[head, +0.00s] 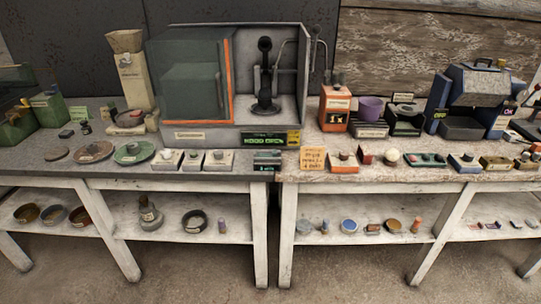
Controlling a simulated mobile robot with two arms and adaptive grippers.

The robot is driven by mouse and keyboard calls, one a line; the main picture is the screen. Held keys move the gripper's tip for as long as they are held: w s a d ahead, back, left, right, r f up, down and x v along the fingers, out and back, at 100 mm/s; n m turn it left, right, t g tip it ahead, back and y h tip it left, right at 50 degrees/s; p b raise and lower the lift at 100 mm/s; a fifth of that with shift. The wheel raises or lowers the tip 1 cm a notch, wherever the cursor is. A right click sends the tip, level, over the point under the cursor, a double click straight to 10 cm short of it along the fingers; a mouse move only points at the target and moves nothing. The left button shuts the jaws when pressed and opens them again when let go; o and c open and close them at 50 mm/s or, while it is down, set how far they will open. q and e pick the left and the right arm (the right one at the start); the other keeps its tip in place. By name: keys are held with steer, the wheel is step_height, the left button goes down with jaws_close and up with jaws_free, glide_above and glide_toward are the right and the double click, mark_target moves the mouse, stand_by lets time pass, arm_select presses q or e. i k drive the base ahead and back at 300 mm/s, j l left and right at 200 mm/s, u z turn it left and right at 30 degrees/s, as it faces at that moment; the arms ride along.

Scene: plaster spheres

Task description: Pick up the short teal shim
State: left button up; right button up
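No piece is clearly readable as the short teal shim. A small dark teal block (267,160), apparently layered, sits at the front edge of the left bench, near where the two benches meet. A low green-teal holder (426,159) with small pieces on it lies near the front of the right bench. I cannot tell whether either one is or holds the shim. Small flat pieces on the right lower shelf (489,225) are too small to make out. Neither of my grippers is in view.
A fume hood (190,85) with an orange-edged sash fills the back middle. An orange box (335,108), a purple pot (370,108) and a blue-grey machine (470,95) stand to its right. Plates, small blocks and a white ball (390,155) crowd the front edges. The floor ahead is clear.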

mark_target(275, 150)
steer(key=z, duration=0.5)
steer(key=i+l+z, duration=0.6)
steer(key=i+z, duration=0.4)
steer(key=i, duration=0.3)
steer(key=u, duration=2.35)
